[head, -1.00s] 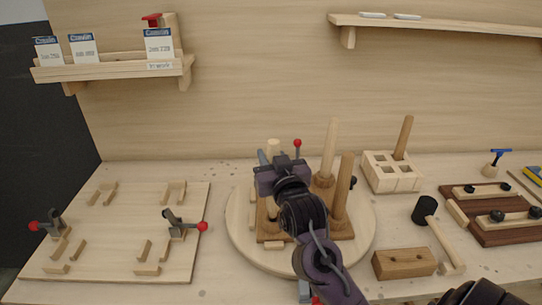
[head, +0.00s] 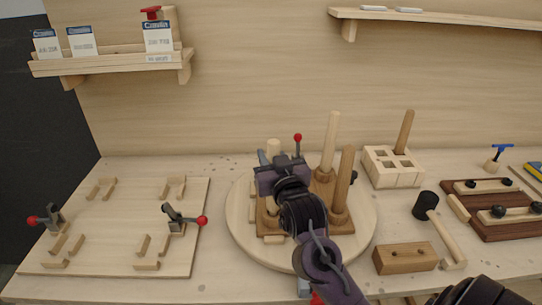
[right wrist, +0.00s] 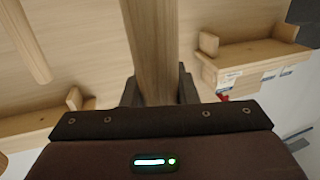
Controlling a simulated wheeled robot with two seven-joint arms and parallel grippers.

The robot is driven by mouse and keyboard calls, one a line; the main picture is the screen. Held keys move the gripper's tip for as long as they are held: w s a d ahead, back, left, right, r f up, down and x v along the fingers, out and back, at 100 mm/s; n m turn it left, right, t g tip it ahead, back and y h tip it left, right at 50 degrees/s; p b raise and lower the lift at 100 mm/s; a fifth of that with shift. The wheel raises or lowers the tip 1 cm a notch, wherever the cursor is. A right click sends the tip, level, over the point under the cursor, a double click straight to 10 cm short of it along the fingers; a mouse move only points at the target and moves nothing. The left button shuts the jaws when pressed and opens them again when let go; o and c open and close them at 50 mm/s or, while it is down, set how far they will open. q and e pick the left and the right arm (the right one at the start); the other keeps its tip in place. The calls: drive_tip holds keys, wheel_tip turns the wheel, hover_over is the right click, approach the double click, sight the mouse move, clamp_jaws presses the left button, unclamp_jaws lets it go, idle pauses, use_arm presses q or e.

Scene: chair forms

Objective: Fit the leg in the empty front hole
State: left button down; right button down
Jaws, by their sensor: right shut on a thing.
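A brown wooden seat board (head: 272,226) lies on a round turntable (head: 362,243). Two legs stand upright on its right side, a pale one at the back (head: 330,142) and a browner one in front (head: 344,182). My right gripper (head: 277,178) is over the left part of the board. In the right wrist view its fingers are shut on a brown wooden leg (right wrist: 153,50). The gripper and arm cover much of the board's left side, so the front hole and the held leg's lower end cannot be made out. My left gripper is out of view.
A wooden block with square holes (head: 393,168) holds one upright leg (head: 404,132). A mallet (head: 438,230) and a drilled block (head: 404,258) lie to the right. A clamp board (head: 110,220) with red-tipped clamps is at left. A wall shelf (head: 110,65) holds cards.

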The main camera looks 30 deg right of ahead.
drive_tip(key=shift+f, duration=0.2)
drive_tip(key=c, duration=1.1)
unclamp_jaws()
drive_tip(key=shift+o, duration=0.2)
drive_tip(key=v, duration=0.7)
drive_tip(key=shift+s, duration=0.4)
drive_tip(key=shift+a+f, duration=0.1)
drive_tip(key=shift+a, duration=0.05)
